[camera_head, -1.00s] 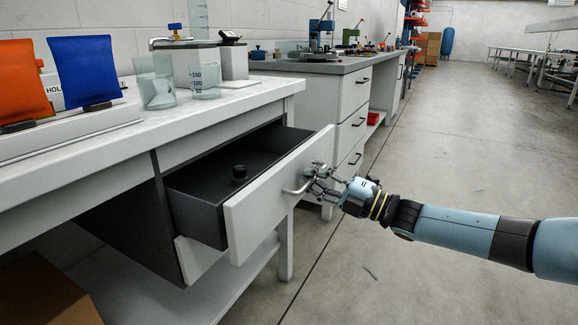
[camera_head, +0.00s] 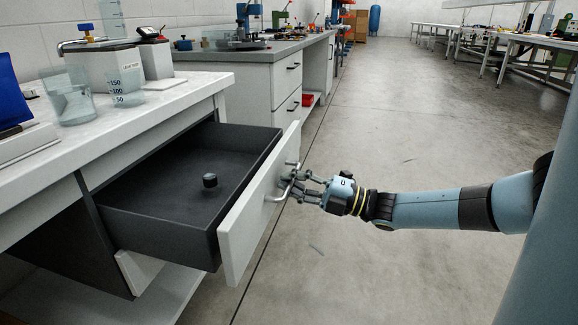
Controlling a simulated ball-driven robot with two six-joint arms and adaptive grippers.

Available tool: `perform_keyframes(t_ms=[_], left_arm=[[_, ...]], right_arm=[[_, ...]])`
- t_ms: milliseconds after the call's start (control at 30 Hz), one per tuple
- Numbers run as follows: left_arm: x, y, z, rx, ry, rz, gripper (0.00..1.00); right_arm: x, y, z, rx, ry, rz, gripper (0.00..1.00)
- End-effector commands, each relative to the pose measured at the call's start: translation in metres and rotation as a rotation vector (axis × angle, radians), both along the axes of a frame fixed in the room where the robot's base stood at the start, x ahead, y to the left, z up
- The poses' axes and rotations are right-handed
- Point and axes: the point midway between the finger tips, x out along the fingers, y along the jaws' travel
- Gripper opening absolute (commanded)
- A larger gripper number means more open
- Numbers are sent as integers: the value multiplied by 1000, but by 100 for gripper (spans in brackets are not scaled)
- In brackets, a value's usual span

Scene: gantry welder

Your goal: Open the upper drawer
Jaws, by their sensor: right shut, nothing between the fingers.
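The upper drawer (camera_head: 245,215) is pulled far out of the white workbench (camera_head: 150,118). A lower drawer front (camera_head: 138,270) shows below, near the bench frame. My left gripper is not in view.
Two beakers (camera_head: 128,86) and a scale-like device (camera_head: 154,55) stand on the bench top. A second bench with drawers (camera_head: 288,75) stands behind. The concrete floor (camera_head: 400,130) to the right is wide and clear.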

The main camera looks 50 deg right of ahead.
Motion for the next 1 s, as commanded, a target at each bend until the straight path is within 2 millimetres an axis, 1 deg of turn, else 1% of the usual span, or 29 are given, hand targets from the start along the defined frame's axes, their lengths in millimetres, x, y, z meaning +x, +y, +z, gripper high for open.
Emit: perform_keyframes(t_ms=[67, 300, 333, 567, 667, 767, 1000], left_arm=[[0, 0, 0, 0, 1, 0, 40], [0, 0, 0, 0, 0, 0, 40], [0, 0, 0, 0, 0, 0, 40], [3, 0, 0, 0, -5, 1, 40], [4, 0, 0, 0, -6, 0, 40], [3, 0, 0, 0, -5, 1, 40], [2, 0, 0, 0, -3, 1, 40]], right_arm=[[-1, 0, -2, -2, 5, 0, 1], [0, 0, -1, -1, 3, 0, 32], [0, 0, -1, -1, 3, 0, 34], [0, 0, -1, -2, 1, 0, 34], [-5, -2, -2, -2, 3, 0, 34], [-18, -8, -6, -3, 5, 0, 34], [-67, -28, -16, -3, 7, -1, 34]])
